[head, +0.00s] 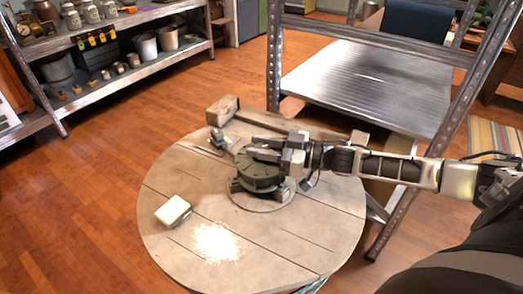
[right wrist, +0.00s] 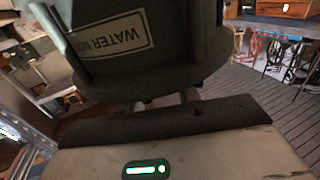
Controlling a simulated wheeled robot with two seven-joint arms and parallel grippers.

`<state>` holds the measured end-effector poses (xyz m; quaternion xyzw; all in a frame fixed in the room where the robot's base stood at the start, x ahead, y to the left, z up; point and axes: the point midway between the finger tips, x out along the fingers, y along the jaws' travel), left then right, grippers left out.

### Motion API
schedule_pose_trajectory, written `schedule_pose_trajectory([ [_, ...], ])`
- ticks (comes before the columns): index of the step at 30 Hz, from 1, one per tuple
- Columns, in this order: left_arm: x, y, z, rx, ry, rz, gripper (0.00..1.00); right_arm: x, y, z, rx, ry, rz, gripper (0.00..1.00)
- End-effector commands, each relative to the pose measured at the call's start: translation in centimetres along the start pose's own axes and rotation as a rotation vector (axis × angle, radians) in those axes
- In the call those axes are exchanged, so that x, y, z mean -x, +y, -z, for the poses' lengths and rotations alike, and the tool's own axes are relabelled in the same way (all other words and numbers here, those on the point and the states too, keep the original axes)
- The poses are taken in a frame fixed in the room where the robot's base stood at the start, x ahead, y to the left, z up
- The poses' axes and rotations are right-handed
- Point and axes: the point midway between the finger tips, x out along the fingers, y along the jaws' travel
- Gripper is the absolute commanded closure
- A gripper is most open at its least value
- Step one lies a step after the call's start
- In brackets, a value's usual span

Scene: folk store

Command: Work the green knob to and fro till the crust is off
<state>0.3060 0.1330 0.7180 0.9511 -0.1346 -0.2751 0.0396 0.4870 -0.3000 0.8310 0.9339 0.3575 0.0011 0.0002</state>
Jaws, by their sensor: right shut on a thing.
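A dark green round fitting (head: 258,180), the green knob as far as I can tell, stands on a round base plate in the middle of the round wooden table. My right gripper (head: 262,149) reaches it from the right and is shut at its upper part. In the right wrist view the green body (right wrist: 150,70) fills the top, with a pale label (right wrist: 110,40) reading "WATER" and more letters partly cut off. I cannot make out crust on it. The faces held between the fingers are hidden. My left gripper is not in view.
The round table (head: 325,240) also holds a pale block (head: 172,211), a patch of whitish powder (head: 215,243) and a wooden beam (head: 222,109) at the back. A metal rack (head: 365,90) stands close behind right. Shelves (head: 120,70) stand far left.

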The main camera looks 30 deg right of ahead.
Motion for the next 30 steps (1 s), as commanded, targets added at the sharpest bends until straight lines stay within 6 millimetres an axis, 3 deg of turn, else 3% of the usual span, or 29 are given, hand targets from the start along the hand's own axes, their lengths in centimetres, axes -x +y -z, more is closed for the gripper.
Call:
schedule_pose_trajectory([
  [6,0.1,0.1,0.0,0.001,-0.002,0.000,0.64,0.0,0.0,0.0,-0.002,-0.002,-0.001,0.91],
  [7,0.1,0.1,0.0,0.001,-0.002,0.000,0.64,0.0,0.0,0.0,-0.002,-0.002,-0.001,0.62],
  [9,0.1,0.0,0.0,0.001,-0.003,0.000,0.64,0.0,0.0,0.0,-0.002,-0.002,-0.001,0.47],
  [20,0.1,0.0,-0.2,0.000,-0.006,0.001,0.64,0.5,0.0,0.0,-0.003,-0.003,-0.003,0.47],
  [25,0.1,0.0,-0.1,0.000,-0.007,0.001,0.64,2.9,0.0,-0.1,-0.004,-0.008,-0.002,0.47],
  [30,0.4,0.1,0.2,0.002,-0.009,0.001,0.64,6.5,0.0,-0.1,-0.004,-0.012,-0.003,0.47],
])
